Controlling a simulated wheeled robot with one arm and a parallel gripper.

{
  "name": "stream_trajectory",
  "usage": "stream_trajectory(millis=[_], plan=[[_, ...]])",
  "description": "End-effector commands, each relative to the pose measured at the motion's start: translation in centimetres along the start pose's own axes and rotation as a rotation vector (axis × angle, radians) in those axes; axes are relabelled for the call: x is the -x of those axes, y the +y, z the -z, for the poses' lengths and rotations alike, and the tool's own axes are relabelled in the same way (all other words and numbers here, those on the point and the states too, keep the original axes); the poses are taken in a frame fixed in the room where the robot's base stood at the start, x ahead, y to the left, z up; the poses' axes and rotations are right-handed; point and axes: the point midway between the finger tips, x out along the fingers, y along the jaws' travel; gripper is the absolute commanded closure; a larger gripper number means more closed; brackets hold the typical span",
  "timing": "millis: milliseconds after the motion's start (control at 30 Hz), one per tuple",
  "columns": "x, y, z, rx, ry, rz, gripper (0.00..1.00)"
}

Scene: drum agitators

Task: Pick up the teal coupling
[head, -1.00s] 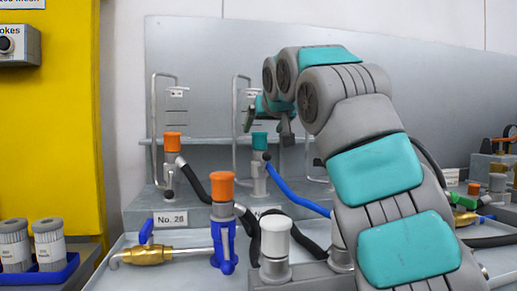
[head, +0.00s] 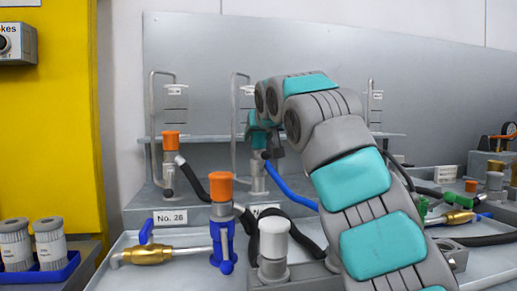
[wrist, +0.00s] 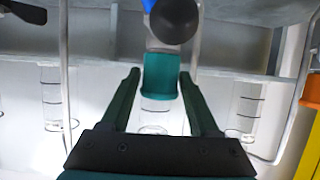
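The teal coupling (head: 258,141) sits upright on a grey fitting with a blue hose, on the rear ledge in the head view, partly hidden by my gripper (head: 265,133). In the wrist view, the teal coupling (wrist: 162,73) lies between the two dark green fingertips of my gripper (wrist: 160,76). A gap shows on each side, so the fingers are open around it and do not visibly grip it.
An orange-topped coupling (head: 170,141) stands left on the same ledge. In front are an orange-topped blue fitting (head: 221,188) and a white-capped fitting (head: 274,238). Thin upright tubes (head: 236,120) rise behind. A brass valve (head: 147,254) lies on the tray.

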Motion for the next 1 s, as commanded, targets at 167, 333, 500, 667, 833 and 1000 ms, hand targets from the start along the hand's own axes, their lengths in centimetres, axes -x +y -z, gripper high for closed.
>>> stream_trajectory(millis=[167, 333, 500, 667, 833, 1000], plan=[[0.01, 0.0, 0.01, 0.0, 0.0, 0.0, 0.6], [0.01, 0.01, 0.01, 0.0, 0.0, 0.0, 0.79], [0.01, 0.01, 0.01, 0.0, 0.0, 0.0, 0.98], [0.01, 0.02, 0.01, 0.0, 0.0, 0.0, 1.0], [0.04, 0.02, 0.06, 0.0, 0.001, 0.0, 1.0], [0.08, 0.02, 0.12, 0.0, 0.001, 0.0, 1.0]])
